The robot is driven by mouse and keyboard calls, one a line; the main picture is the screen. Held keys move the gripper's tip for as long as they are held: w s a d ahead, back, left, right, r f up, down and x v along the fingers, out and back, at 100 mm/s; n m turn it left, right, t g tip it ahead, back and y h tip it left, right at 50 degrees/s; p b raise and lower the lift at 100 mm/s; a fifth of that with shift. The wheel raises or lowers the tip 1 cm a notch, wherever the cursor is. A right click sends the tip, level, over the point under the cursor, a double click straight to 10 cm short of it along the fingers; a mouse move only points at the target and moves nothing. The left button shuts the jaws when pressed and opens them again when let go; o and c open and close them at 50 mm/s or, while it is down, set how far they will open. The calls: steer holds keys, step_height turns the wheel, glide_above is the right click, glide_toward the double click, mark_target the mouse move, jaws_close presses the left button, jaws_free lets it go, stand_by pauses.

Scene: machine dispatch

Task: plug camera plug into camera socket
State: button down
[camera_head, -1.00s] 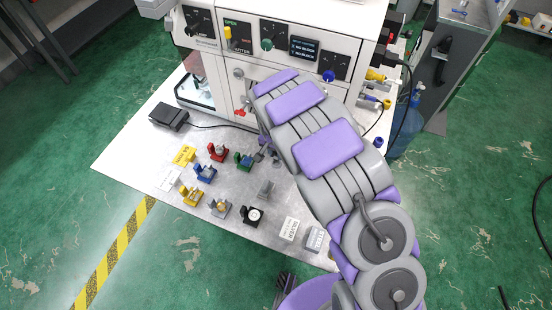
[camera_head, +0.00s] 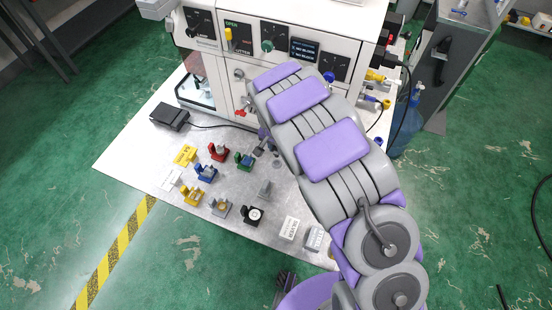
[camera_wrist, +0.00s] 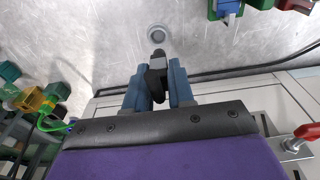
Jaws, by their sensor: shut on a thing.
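My gripper (camera_wrist: 157,72) has its two blue fingers closed on a small black plug (camera_wrist: 157,77), which I take to be the camera plug. Its tip sticks out past the fingertips. A round grey ring (camera_wrist: 157,34) lies on the metal table just beyond the plug tip in the wrist view, with a visible gap in the picture. I cannot tell whether this ring is the camera socket. In the head view my gripper (camera_head: 262,145) is low over the table in front of the machine, partly hidden by my arm. The plug is not clear there.
The white machine (camera_head: 350,88) stands behind, with knobs, a small screen and yellow and blue connectors (camera_head: 376,76) on its right side. Several coloured holders, including a green one (camera_head: 244,161), stand left of my gripper. A black cable (camera_wrist: 240,72) crosses the table. A red-handled lever (camera_wrist: 305,132) is nearby.

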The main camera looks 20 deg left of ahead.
steer(key=shift+r, duration=0.15)
steer(key=shift+r+p, duration=0.4)
steer(key=shift+r, duration=0.85)
steer(key=shift+f, duration=0.1)
